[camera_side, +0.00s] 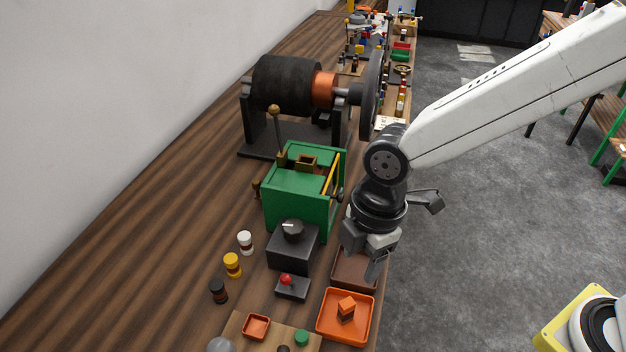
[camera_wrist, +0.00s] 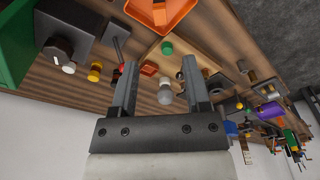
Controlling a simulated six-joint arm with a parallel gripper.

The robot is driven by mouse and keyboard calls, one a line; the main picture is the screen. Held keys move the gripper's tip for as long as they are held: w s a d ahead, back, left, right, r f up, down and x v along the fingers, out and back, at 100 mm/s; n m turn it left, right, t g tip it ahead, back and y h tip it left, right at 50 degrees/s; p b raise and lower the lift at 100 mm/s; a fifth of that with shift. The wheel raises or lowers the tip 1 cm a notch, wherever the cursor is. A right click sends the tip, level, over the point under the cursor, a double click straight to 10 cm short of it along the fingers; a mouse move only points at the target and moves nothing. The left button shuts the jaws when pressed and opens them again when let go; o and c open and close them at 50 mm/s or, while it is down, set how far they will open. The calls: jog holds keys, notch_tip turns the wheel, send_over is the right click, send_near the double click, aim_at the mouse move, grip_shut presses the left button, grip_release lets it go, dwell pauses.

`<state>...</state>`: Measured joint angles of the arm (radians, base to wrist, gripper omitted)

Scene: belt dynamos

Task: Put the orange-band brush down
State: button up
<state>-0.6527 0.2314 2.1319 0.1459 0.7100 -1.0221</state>
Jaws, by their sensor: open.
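At the top edge of the wrist view, part of the brush (camera_wrist: 159,14) shows inside the orange tray (camera_wrist: 178,18). My gripper (camera_side: 362,254) is open and empty, above the brown tray (camera_side: 342,279), up and slightly right of the brush and apart from it. In the wrist view my gripper (camera_wrist: 158,66) has its fingers spread with nothing held between them.
A green box (camera_side: 292,205) and a drum machine (camera_side: 285,85) stand behind. Several small jars (camera_side: 232,266) are at left. A wooden board (camera_side: 240,323) lies in front.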

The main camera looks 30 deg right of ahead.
jog(key=d+f+m+t+h, duration=0.1)
jog(key=d+f+m+t, duration=0.1)
jog(key=d+m, duration=1.6)
jog(key=d+f, duration=0.1)
jog(key=d, duration=0.5)
jog(key=shift+s+t, duration=0.3)
jog(key=shift+s, duration=0.05)
